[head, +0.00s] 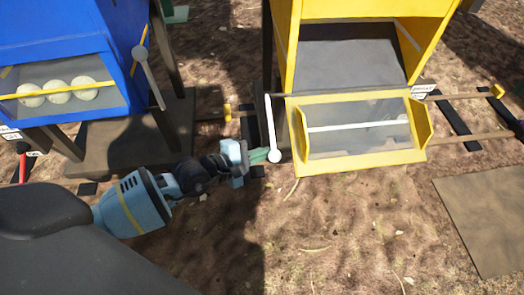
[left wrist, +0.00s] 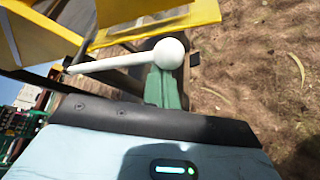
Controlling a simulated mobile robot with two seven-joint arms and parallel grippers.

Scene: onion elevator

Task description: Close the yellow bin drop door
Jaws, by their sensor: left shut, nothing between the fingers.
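The yellow bin (head: 281,50) stands at the upper right in the head view. Its yellow-framed drop door (head: 360,163) with a clear panel is swung out and down, leaving a dark opening above it. A white lever (head: 269,120) with a ball end hangs on the bin's left side. My left gripper (head: 262,155) is shut and empty, its green fingertips right beside the lever's ball. In the left wrist view the fingers (left wrist: 165,88) show just below the white ball (left wrist: 169,52); I cannot tell whether they touch. My right gripper is not in view.
A blue bin (head: 120,40) with several pale onions (head: 58,93) behind its front panel stands at the left, with its own lever (head: 148,78). A flat board (head: 490,215) lies at the right; the front ground is clear.

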